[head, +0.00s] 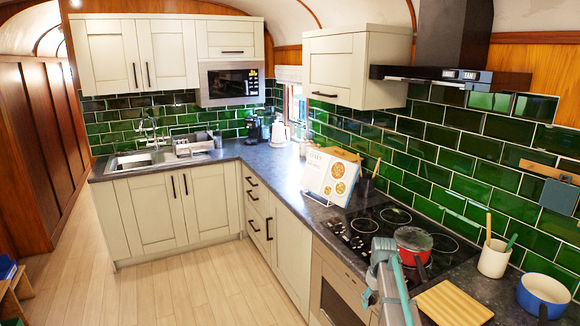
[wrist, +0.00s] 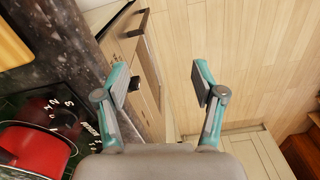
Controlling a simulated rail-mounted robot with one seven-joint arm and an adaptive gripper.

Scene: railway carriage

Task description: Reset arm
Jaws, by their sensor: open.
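My gripper (wrist: 160,80) is open in the wrist view, its two grey and teal fingers wide apart with nothing between them. Beyond the fingers are the counter front and the pale wooden floor (wrist: 245,60). In the head view part of my gripper (head: 384,262) shows at the lower centre right, in front of the hob (head: 350,228). I cannot tell from the head view how far it is from the counter edge.
A red pot (head: 413,243) stands on the hob, also in the wrist view (wrist: 38,150). A wooden board (head: 455,303), a utensil pot (head: 494,258) and a blue pan (head: 543,296) stand to the right. A cookbook (head: 330,176) stands behind the hob. The floor (head: 200,285) is clear.

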